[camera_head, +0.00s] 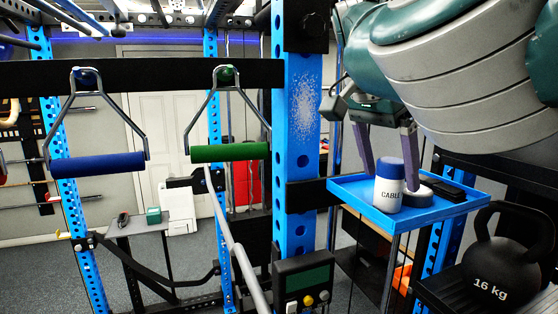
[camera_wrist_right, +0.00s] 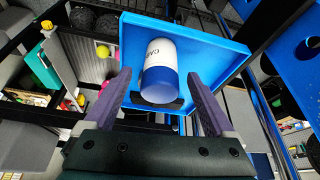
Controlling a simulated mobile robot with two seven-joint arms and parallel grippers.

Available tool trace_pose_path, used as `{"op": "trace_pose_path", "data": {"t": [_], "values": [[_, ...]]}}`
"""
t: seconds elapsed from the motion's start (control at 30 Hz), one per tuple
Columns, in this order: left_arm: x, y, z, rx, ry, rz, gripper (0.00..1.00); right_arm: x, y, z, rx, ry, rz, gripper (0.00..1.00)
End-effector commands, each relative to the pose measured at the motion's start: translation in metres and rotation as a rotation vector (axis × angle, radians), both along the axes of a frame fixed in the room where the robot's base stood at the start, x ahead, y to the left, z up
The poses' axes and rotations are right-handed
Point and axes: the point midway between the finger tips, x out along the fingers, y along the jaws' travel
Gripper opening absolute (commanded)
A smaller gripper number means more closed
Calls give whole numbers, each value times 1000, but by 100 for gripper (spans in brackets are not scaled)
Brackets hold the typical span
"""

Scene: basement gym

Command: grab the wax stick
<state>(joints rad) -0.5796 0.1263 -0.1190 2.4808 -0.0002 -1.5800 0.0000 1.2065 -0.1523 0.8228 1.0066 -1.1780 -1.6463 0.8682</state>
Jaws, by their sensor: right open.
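The wax stick (camera_head: 389,186) is a short white cylinder with a blue top and dark "CABLE" lettering. It stands upright on a small blue tray (camera_head: 443,212). In the right wrist view the stick (camera_wrist_right: 159,68) shows between and beyond the fingertips, its blue end towards me. My right gripper (camera_head: 391,178) comes down from the upper right with its two purple-grey fingers apart. My left gripper is out of view.
On the tray a white-and-dark round item (camera_head: 418,196) and a flat black item (camera_head: 456,183) lie close to the stick. A blue upright (camera_head: 303,130) stands left of the tray. A black 16 kg kettlebell (camera_head: 500,270) sits at lower right. Blue and green handles (camera_head: 228,152) hang at left.

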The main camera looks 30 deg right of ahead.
Motion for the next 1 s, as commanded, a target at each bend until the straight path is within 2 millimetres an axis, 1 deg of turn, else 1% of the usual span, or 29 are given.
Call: {"op": "trace_pose_path", "data": {"t": [0.03, 0.1, 0.23, 0.4, 0.47, 1.0], "values": [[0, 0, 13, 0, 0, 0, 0, -1, -3, -1, 1, 5, 0, 89], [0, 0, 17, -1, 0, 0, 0, 0, -6, -10, 1, 5, 0, 89], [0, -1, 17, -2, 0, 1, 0, 0, -8, -19, 1, 1, 0, 89], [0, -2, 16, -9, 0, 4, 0, 0, -8, -20, 1, 0, 0, 89], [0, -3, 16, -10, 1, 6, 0, 0, -7, -20, 1, 0, 0, 84], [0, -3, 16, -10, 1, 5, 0, 1, -7, -19, 1, -1, 0, 23]]}}
